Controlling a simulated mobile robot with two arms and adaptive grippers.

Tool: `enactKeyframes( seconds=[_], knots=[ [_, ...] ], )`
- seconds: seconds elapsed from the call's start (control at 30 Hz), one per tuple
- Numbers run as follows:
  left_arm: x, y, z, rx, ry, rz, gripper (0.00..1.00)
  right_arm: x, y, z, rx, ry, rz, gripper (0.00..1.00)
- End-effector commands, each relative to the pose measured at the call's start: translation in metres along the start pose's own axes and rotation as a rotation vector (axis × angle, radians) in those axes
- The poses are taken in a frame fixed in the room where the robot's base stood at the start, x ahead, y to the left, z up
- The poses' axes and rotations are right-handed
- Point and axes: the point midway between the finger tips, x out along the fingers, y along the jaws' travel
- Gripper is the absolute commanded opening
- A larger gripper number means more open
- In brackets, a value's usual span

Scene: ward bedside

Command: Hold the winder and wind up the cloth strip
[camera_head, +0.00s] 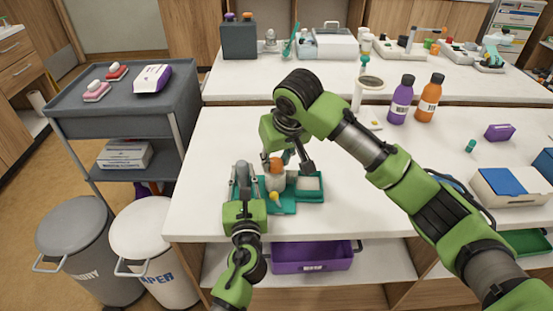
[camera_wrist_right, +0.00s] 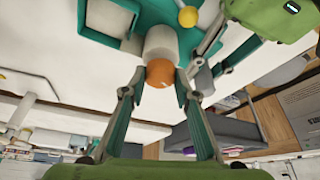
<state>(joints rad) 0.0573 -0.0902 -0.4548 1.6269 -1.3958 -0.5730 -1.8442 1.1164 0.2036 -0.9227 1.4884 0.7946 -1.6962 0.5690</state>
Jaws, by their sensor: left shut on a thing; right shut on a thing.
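The winder (camera_head: 284,209) is a teal base on the white table, with a white upright cylinder topped in orange (camera_head: 275,169) and a yellow knob (camera_head: 274,196). In the right wrist view the orange top (camera_wrist_right: 160,72) sits between the fingertips of my right gripper (camera_wrist_right: 157,82), which is shut on it from above. A flat white piece (camera_head: 308,183), perhaps the cloth strip, lies on the teal part to the right. My left gripper (camera_head: 243,178) is shut at the winder's left side; its exact grip is hidden. The yellow knob (camera_wrist_right: 188,16) also shows in the wrist view.
Purple (camera_head: 401,100) and orange (camera_head: 429,98) bottles stand further back. A purple bin (camera_head: 312,257) sits on the shelf below the table's front edge. A grey cart (camera_head: 125,115) and two lidded bins stand left. The tabletop left of the winder is clear.

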Motion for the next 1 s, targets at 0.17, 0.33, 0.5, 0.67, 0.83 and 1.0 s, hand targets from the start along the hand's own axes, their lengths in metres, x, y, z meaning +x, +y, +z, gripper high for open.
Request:
enactKeyframes(
  seconds=[0.17, 0.33, 0.5, 0.67, 0.83, 1.0],
  knots=[
    [0.0000, 0.0000, -0.0002, 0.000, 0.000, 0.000, 0.00, 0.0003, -0.0035, 0.0002, 0.156, -0.001, 0.061, 0.06],
    [0.0000, 0.0000, -0.0002, 0.000, 0.001, 0.000, 0.00, 0.0002, -0.0045, -0.0003, 0.305, -0.001, 0.124, 0.06],
    [0.0000, 0.0000, -0.0002, 0.000, 0.001, 0.000, 0.00, 0.0006, -0.0053, -0.0006, 0.449, -0.002, 0.182, 0.06],
    [0.0000, 0.0000, -0.0002, 0.000, 0.001, 0.000, 0.00, 0.0004, -0.0055, -0.0013, 0.566, -0.001, 0.231, 0.06],
    [-0.0001, 0.0000, -0.0003, 0.000, 0.001, 0.000, 0.00, 0.0003, -0.0057, -0.0019, 0.663, 0.000, 0.271, 0.06],
    [-0.0001, -0.0001, -0.0003, 0.000, 0.001, 0.000, 0.00, 0.0004, -0.0054, -0.0023, 0.728, 0.001, 0.298, 0.06]
  ],
)
